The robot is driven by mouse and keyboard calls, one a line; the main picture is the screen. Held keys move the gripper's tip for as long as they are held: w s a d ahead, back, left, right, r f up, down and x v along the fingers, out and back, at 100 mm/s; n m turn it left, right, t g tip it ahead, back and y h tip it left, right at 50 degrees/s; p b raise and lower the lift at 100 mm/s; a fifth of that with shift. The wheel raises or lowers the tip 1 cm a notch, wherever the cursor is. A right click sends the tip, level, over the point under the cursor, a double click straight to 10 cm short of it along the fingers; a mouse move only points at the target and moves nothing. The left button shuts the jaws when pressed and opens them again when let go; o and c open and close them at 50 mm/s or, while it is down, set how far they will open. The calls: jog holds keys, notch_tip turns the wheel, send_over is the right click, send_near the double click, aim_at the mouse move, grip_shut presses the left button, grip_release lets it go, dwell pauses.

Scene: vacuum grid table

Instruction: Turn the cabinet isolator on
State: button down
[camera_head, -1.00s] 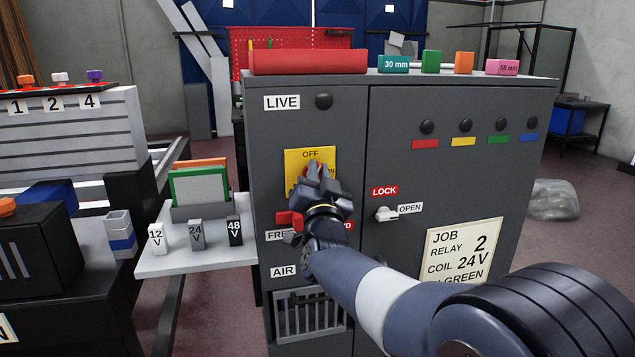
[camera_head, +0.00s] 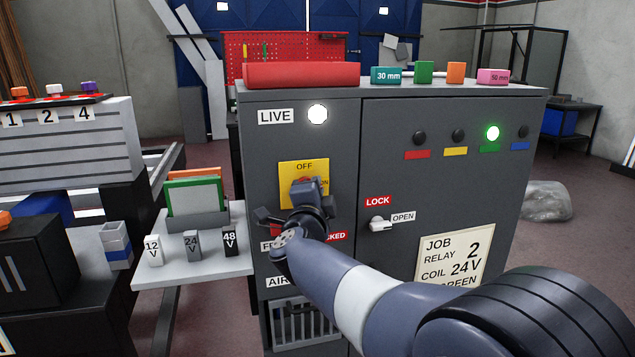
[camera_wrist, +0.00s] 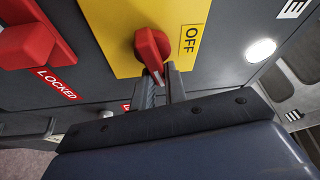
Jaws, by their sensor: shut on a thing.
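The cabinet isolator is a red rotary handle (camera_wrist: 152,50) on a yellow plate (camera_head: 291,170) marked OFF at the top and ON at the right. In the wrist view the handle's tip lies between the fingers of my gripper (camera_wrist: 163,86), which is shut on it. In the head view my gripper (camera_head: 306,190) covers most of the handle. The LIVE lamp (camera_head: 317,114) above the plate is lit white, and it also shows in the wrist view (camera_wrist: 261,50).
A red handle (camera_wrist: 30,40) beside a LOCKED label sits below the plate. A white latch (camera_head: 379,224) lies between LOCK and OPEN labels. A side shelf (camera_head: 180,272) holds 12 V, 24 V and 48 V blocks. Coloured blocks stand on the cabinet top.

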jog(key=shift+a+f+m+g+p, duration=0.35)
jog(key=shift+a+m+g+p, duration=0.05)
jog(key=shift+m, duration=0.2)
jog(key=c, duration=1.6)
grip_release()
jog(key=shift+r, duration=0.1)
jog(key=shift+o, duration=0.8)
jog(key=shift+a, duration=0.25)
jog(key=shift+d, duration=0.2)
jog(key=s+a, duration=0.1)
jog(key=s, duration=0.9)
jog(key=shift+s, duration=0.35)
